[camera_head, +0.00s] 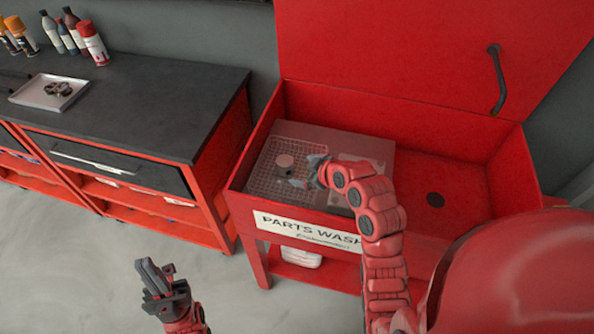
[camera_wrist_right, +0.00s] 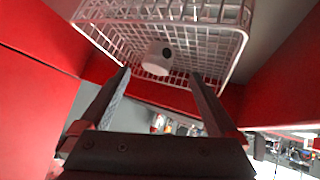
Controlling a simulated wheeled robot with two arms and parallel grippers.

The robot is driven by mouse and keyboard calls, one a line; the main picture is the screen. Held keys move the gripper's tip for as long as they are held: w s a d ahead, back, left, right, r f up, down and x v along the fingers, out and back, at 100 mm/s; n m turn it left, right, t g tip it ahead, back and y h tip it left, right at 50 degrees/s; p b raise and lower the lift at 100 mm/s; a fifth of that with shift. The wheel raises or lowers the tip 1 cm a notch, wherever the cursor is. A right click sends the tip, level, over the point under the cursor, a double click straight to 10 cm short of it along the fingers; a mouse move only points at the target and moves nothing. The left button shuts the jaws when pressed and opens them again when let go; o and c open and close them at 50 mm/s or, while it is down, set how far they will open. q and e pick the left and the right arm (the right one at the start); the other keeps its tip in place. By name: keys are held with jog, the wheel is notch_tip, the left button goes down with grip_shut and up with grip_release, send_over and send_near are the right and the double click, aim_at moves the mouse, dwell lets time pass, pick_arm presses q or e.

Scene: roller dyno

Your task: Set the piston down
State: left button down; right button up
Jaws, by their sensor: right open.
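The piston (camera_head: 285,160), a small pale round part, sits in the white wire basket (camera_head: 262,184) at the left of the red parts washer. The piston also shows in the right wrist view (camera_wrist_right: 157,58), as a whitish cylinder with a dark hole against the basket mesh (camera_wrist_right: 238,38). My right gripper (camera_head: 304,172) is open over the basket, just right of the piston. In the right wrist view the piston appears beyond the two spread fingertips, apart from them. My left gripper (camera_head: 156,277) hangs low over the floor; its fingers look close together.
The parts washer (camera_head: 460,192) has its red lid (camera_head: 400,50) raised, with a dark drain in its basin. A dark-topped workbench (camera_head: 150,105) stands at the left, bearing a tray (camera_head: 38,99) with small parts, plus bottles and cans. The floor in front is clear.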

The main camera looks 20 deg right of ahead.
jog(key=shift+b+v, duration=0.4)
jog(key=shift+v, duration=2.15)
